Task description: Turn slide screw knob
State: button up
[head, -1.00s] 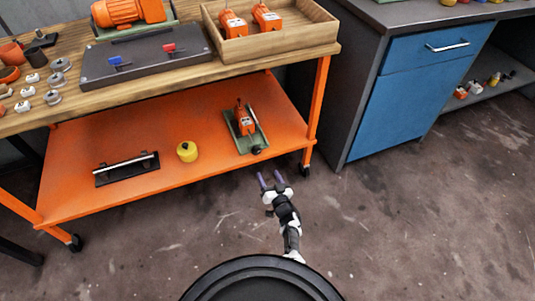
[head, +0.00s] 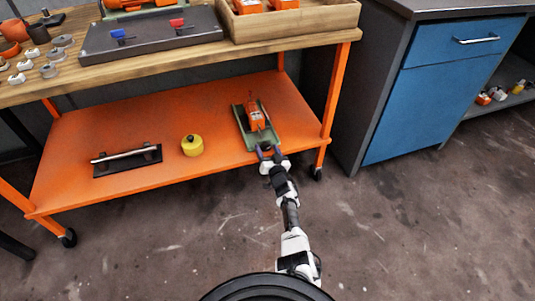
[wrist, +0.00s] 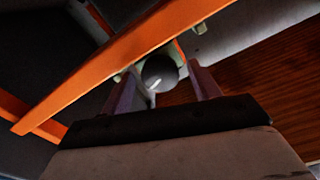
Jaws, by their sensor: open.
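The slide screw device (head: 256,125) sits on the orange lower shelf near its front right. It has a green base with an orange block on it. Its dark round knob (wrist: 160,71) faces me in the wrist view. My gripper (head: 267,151) is at the device's front end, at the shelf's front edge. In the wrist view my gripper's two purple fingers (wrist: 163,87) are apart, one to each side of the knob. I cannot tell whether they touch it. In the head view the knob is mostly hidden by my gripper.
The orange shelf (head: 110,125) also holds a yellow round object (head: 192,145) and a black plate with a metal handle (head: 126,158), both to the left. The wooden tabletop (head: 75,85) is above. An orange leg (head: 334,95) and a blue cabinet (head: 416,105) stand to the right.

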jog(key=shift+c, duration=0.4)
jog(key=c, duration=0.9)
jog(key=n, duration=0.4)
jog(key=shift+a+b, duration=0.1)
jog(key=shift+b, duration=0.25)
jog(key=shift+n+b, duration=0.35)
jog(key=shift+n, duration=1.75)
